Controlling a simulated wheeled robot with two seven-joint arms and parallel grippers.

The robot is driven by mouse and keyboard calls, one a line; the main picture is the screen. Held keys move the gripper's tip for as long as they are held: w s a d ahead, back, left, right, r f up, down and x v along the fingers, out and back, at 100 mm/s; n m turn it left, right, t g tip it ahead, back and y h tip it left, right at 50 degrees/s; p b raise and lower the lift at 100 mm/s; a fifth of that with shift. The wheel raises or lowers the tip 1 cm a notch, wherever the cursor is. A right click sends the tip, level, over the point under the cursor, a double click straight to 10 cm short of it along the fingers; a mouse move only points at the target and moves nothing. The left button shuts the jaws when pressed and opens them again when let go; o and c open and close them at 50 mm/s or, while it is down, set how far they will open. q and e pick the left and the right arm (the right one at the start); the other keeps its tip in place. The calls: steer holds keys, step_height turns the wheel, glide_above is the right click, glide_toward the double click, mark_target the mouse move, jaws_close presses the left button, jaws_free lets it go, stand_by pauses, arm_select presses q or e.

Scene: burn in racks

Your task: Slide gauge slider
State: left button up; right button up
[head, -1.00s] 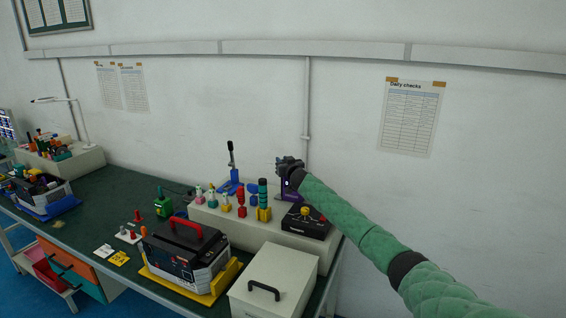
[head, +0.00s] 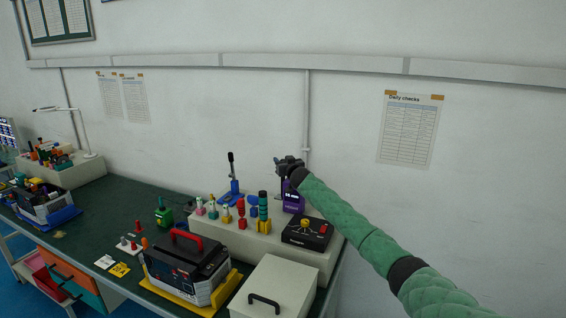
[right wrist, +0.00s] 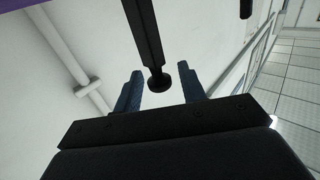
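A purple gauge unit (head: 293,198) stands at the back right of the pale raised platform, partly hidden by my right arm. My right gripper (head: 281,163) is just above and slightly left of it. In the right wrist view, a black rod with a round end (right wrist: 159,82) reaches down between the two blue fingers (right wrist: 160,88). The fingers are apart, with gaps on both sides of the rod. I cannot tell whether this rod is the gauge slider. A bit of purple body (right wrist: 22,4) shows at the top left there. My left gripper is out of view.
On the platform (head: 230,240) stand a black box with a yellow knob (head: 306,233), several coloured pegs and a blue lever (head: 233,185). A red-handled instrument (head: 185,265) and a pale case (head: 275,290) stand in front. The wall is close behind.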

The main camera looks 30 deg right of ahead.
steer(key=shift+s+f+b, duration=0.1)
steer(key=shift+s+b, duration=0.2)
steer(key=shift+s, duration=0.2)
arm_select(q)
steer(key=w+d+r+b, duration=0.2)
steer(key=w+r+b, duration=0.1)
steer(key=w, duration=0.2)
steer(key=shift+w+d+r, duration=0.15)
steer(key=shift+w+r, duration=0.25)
arm_select(e)
steer(key=s, duration=0.6)
steer(key=shift+s+a, duration=0.4)
steer(key=shift+a, duration=0.05)
